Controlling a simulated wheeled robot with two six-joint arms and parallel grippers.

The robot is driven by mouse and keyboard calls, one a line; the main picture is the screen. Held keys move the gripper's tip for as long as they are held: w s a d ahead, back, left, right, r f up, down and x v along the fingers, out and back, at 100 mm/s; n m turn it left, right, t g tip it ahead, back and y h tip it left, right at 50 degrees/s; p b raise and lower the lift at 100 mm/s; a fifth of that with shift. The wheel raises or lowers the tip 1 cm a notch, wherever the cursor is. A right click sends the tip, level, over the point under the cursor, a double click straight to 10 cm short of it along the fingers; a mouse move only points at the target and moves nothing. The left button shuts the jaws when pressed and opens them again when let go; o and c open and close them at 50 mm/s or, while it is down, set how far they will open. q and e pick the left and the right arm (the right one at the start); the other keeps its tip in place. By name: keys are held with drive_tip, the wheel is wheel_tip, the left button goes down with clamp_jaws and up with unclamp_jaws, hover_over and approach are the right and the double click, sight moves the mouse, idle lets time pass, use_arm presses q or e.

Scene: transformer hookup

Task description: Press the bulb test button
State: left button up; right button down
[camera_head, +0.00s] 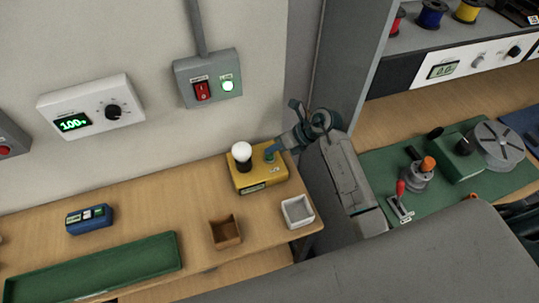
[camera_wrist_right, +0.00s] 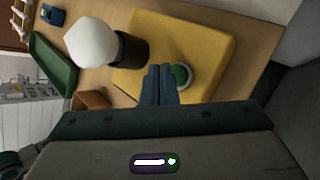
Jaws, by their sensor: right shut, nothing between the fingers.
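The yellow bulb tester (camera_head: 258,180) stands on the wooden bench against the wall. Its white bulb (camera_head: 241,150) sits in a black socket and looks unlit. It also shows in the right wrist view (camera_wrist_right: 92,42). The green button (camera_wrist_right: 181,75) is on top of the tester, beside the socket. My right gripper (camera_wrist_right: 159,72) is shut and empty, with its fingertips right beside the button in that view; whether they touch it I cannot tell. In the head view, my right gripper (camera_head: 275,149) reaches the tester from the right. My left gripper is not in view.
An open brown box (camera_head: 226,232) and a white box (camera_head: 297,211) stand in front of the tester. A green tray (camera_head: 95,268) and a blue device (camera_head: 89,219) lie to the left. A grey switch box (camera_head: 208,78) is on the wall above.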

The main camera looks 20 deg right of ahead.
sight(273, 156)
drive_tip(key=shift+f, duration=0.15)
drive_tip(key=shift+f+b, duration=0.3)
drive_tip(key=shift+b, duration=0.05)
drive_tip(key=shift+f+b, duration=0.4)
drive_tip(key=shift+f, duration=0.05)
idle(0.7)
drive_tip(key=shift+r, duration=0.1)
drive_tip(key=shift+r+p, duration=0.6)
drive_tip(key=shift+r, duration=0.15)
drive_tip(key=shift+r+p, duration=1.75)
drive_tip(key=shift+r, duration=0.85)
drive_tip(key=shift+a, duration=0.1)
